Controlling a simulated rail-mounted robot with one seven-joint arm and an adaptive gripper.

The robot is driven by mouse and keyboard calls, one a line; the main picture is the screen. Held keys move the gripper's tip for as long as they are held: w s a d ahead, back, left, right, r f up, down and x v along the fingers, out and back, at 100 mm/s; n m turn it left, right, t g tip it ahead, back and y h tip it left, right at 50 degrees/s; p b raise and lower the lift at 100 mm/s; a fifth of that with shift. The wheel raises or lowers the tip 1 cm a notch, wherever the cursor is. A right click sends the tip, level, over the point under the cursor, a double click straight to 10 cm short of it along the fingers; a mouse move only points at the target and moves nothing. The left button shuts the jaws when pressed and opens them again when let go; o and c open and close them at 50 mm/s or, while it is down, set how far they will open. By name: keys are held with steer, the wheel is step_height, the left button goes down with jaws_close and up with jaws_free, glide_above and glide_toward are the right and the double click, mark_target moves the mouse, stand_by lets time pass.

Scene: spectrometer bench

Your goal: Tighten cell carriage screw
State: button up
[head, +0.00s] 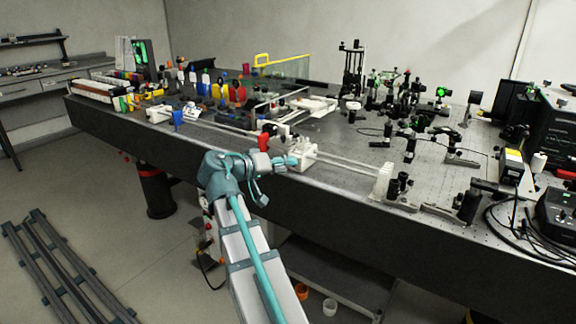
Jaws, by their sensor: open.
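A white block on a pair of pale rails, which looks like the cell carriage (304,153), sits near the front edge of the optical bench. My gripper (292,161) reaches in from the left at the carriage's front left side. It is open and overlaps the carriage in this view. I cannot tell whether it touches the carriage. The carriage screw is too small to make out, or is hidden behind the gripper.
The rails (345,165) run right to a pale end block (383,180). A red part (264,142) stands just left of the carriage. Coloured bottles (215,91) crowd the back left. Optical mounts, a black instrument (558,135) and loose cables fill the right.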

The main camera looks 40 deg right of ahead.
steer(key=v, duration=1)
steer(key=shift+a+r, duration=0.1)
steer(key=shift+a, duration=0.05)
